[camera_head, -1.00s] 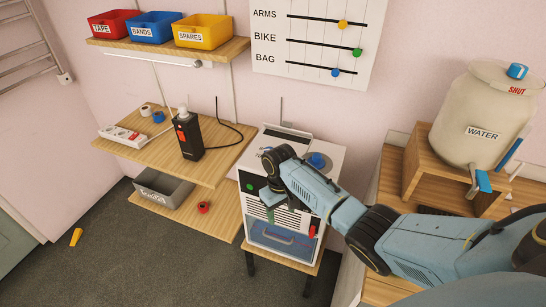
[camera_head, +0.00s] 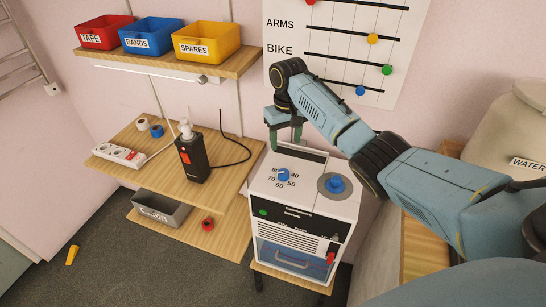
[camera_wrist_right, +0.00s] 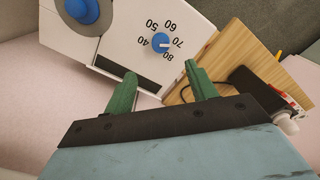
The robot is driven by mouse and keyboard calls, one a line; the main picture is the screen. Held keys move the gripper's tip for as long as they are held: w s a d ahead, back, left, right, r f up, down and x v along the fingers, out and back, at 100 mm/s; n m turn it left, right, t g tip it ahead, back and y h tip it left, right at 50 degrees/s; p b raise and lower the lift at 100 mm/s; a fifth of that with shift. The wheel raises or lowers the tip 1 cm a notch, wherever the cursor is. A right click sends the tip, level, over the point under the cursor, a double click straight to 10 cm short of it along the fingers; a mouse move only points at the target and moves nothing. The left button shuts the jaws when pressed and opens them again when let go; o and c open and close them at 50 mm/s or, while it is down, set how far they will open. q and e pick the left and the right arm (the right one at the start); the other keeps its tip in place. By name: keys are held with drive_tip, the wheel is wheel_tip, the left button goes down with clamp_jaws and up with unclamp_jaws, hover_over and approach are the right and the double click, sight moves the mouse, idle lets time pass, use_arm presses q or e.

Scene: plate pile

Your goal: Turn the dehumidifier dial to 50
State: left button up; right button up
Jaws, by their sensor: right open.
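The dehumidifier (camera_head: 262,205) is a white box with a dark front panel, on a small stand. Its small blue dial (camera_head: 283,175) on top is ringed by the numbers 40 to 80. The dial also shows in the right wrist view (camera_wrist_right: 160,41), where its pale mark seems to point between 70 and 80. A larger blue knob (camera_head: 336,184) on a grey disc sits to its right. My right gripper (camera_head: 285,137) is open and empty, fingers down, above the back edge of the top. In the wrist view, the dial lies beyond its green fingertips (camera_wrist_right: 160,78), untouched. My left gripper is out of view.
A wooden shelf (camera_head: 220,172) at the left holds a black bottle-like device (camera_head: 196,158) and a power strip (camera_head: 118,155). A chart with sliders (camera_head: 345,45) hangs behind. A water tank (camera_head: 515,125) stands at the right.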

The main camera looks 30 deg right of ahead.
drive_tip(key=w+f, duration=0.1)
drive_tip(key=f, duration=0.1)
hover_over(283, 172)
drive_tip(key=f, duration=0.4)
drive_tip(key=shift+s, duration=0.3)
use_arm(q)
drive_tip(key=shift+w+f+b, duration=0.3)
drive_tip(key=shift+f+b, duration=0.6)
use_arm(e)
drive_tip(key=f, duration=0.7)
drive_tip(key=shift+w+f, duration=0.25)
drive_tip(key=shift+c, duration=0.4)
drive_tip(key=c, duration=0.9)
